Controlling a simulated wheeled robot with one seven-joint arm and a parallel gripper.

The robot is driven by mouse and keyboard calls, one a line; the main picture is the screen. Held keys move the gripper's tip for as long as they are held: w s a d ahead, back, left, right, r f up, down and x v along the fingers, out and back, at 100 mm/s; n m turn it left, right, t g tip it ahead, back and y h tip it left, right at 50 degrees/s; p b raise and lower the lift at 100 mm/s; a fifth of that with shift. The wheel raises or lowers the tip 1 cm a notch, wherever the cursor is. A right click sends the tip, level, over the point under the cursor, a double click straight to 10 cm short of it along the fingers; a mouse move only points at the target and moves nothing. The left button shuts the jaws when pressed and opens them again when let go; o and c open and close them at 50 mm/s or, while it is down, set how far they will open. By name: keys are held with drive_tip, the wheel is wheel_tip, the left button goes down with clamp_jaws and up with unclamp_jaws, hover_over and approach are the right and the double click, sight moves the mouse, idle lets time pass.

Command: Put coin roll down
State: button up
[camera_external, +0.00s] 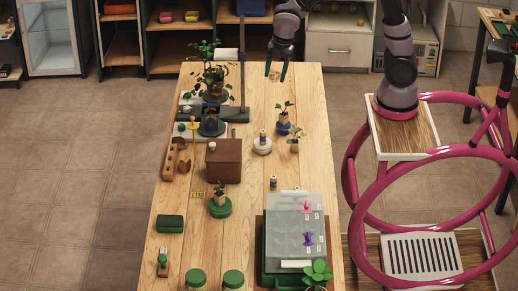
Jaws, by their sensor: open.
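My gripper (276,77) hangs over the far end of the wooden table (255,205), pointing down, with its two dark green fingers apart. A small tan object (273,72) shows between the fingers and may be the coin roll; it is too small to tell for sure. I cannot tell whether it touches a finger or rests on the table. A small upright cylinder with a dark top (273,184) stands near the middle of the table. A similar one (262,137) stands on a round white base (262,147).
Potted seedlings (284,118) stand near the gripper's side of the table. A brown block (225,161) sits mid-table. A tall dark stand (242,60) and leafy plant (211,75) rise at the far left. A lidded green tray (296,232) is at the near right.

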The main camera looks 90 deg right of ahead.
drive_tip(key=s+a+r+m+t+y, duration=0.2)
drive_tip(key=s+r+m+t, duration=0.3)
drive_tip(key=s+r+m, duration=1.2)
drive_tip(key=s, duration=0.3)
drive_tip(key=shift+s+a+r+m, duration=0.15)
drive_tip(key=shift+a+r+m, duration=0.05)
drive_tip(key=shift+r+m, duration=0.2)
drive_tip(key=shift+o, duration=0.5)
